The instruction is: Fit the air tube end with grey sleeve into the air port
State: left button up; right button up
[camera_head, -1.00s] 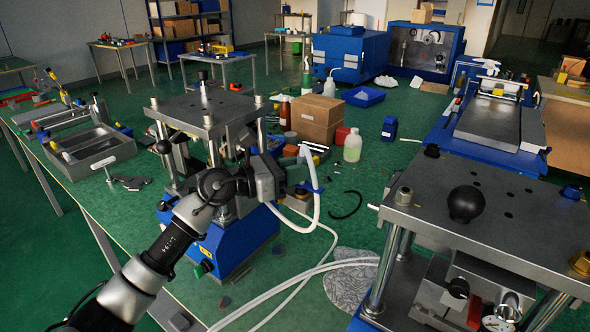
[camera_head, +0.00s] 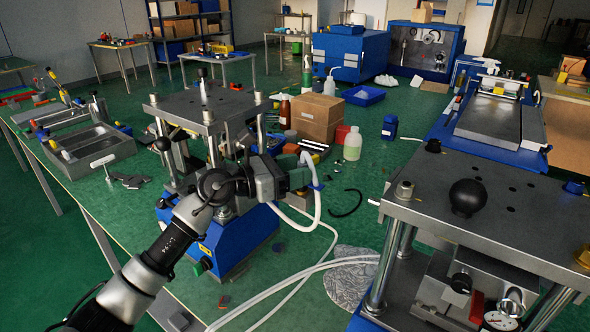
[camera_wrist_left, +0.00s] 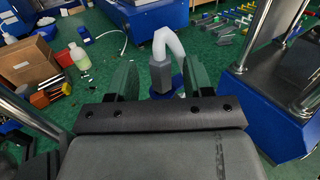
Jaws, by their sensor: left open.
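A white air tube (camera_head: 317,208) rises in an arch beside the left press. In the left wrist view its bent upper part (camera_wrist_left: 169,44) ends in a grey sleeve (camera_wrist_left: 159,74). My left gripper (camera_head: 298,172) is open. In the left wrist view its two green fingers (camera_wrist_left: 161,78) stand on either side of the sleeve, with visible gaps. A blue holder (camera_head: 312,187) shows beside the tube, below the fingers. In the head view my gripper hides the sleeve. I cannot identify the air port for certain. My right gripper is not in view.
The left press (camera_head: 225,240) stands close behind my left arm, and the right press (camera_head: 490,225) stands at the front right. White tubes (camera_head: 285,285) run along the green bench between them. A cardboard box (camera_head: 316,118) and bottles stand behind.

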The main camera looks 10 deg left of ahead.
pick_arm(q)
jog(key=shift+s+f, duration=0.1)
jog(key=shift+f, duration=0.15)
jog(key=b+v, duration=0.2)
jog(key=v, duration=0.8)
jog(key=shift+a+r+b, duration=0.2)
jog(key=shift+a+b, duration=0.15)
jog(key=shift+s+d, duration=0.1)
jog(key=shift+s, duration=0.1)
